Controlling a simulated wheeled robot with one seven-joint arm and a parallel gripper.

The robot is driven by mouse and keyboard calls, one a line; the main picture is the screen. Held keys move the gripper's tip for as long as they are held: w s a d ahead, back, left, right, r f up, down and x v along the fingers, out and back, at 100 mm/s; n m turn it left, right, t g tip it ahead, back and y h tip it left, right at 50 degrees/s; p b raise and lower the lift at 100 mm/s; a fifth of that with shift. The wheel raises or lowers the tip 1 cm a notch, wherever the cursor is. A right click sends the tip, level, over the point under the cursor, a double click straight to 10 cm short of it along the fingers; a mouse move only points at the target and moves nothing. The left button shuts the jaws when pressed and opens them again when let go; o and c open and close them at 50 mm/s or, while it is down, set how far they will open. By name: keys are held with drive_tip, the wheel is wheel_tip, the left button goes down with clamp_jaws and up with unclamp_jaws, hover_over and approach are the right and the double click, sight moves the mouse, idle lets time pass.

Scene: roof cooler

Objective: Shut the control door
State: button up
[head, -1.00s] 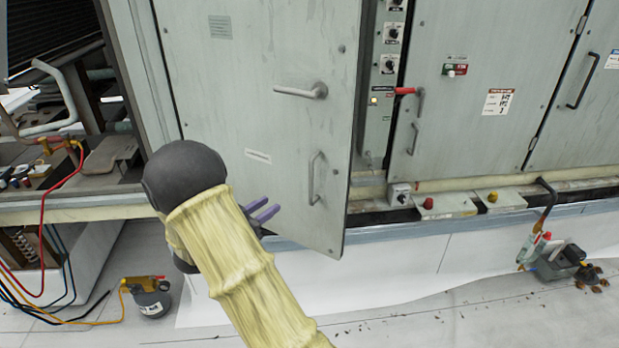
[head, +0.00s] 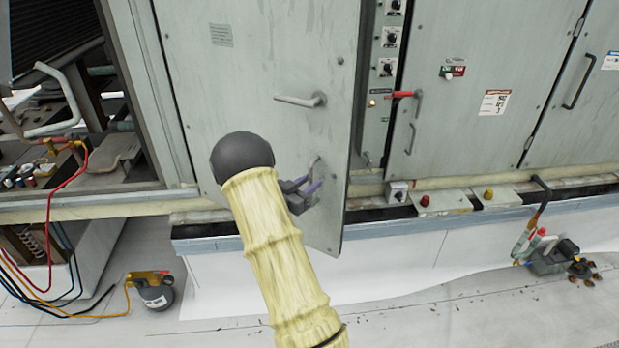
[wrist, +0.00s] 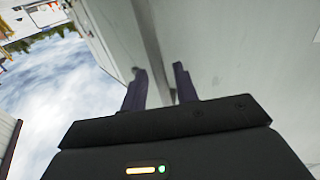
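The control door (head: 260,120) is a pale grey-green panel that stands ajar, its right edge swung out from the cabinet. In the wrist view the two fingers (wrist: 160,83) are spread apart beside a pale panel surface.
A control strip (head: 387,70) with knobs shows in the gap right of the door. Small boxes with buttons (head: 440,202) line the ledge below. Hoses and a small canister (head: 153,292) lie at left.

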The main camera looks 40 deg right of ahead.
drive_tip(key=shift+w+d, duration=0.1)
drive_tip(key=shift+d, duration=0.55)
drive_tip(key=shift+a, duration=0.1)
clamp_jaws()
drive_tip(key=shift+w, duration=0.15)
